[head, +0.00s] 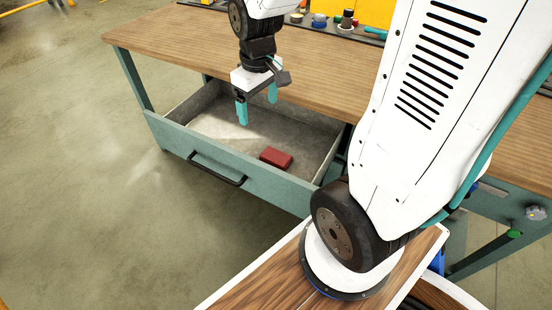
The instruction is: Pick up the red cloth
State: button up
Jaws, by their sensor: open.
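The red cloth (276,157) looks like a small folded block. It lies on the floor of the open drawer (225,151), near the drawer's front wall and right of its middle. My gripper (257,108) hangs above the drawer with its teal fingers pointing down. The fingers are apart with nothing between them. It is above and to the left of the cloth in the picture, not touching it.
The drawer is pulled out from under a wooden workbench (155,36); a dark handle (217,170) is on its front. Small items, including a blue roll (319,20), stand at the bench's back. The drawer floor around the cloth is bare.

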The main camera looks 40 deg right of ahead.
jog(key=w+d+f, duration=0.2)
jog(key=f, duration=0.3)
jog(key=w+d+f, duration=0.2)
jog(key=d+f, duration=0.1)
jog(key=f, duration=0.3)
jog(key=n, duration=0.2)
send_over(273, 155)
jog(key=shift+g, duration=0.3)
jog(key=f, duration=0.5)
jog(key=w+f, duration=0.1)
jog(key=f, duration=0.2)
jog(key=shift+f, duration=0.25)
jog(key=shift+d+f, duration=0.1)
jog(key=shift+f, duration=0.25)
jog(key=f, duration=0.5)
jog(key=s+f, duration=0.1)
jog(key=f, duration=0.1)
jog(key=shift+f, duration=0.35)
jog(key=shift+c, duration=0.4)
jog(key=c, duration=1.1)
jog(key=shift+r, duration=0.15)
notch_tip(273, 155, up, 10)
jog(key=shift+f, duration=0.1)
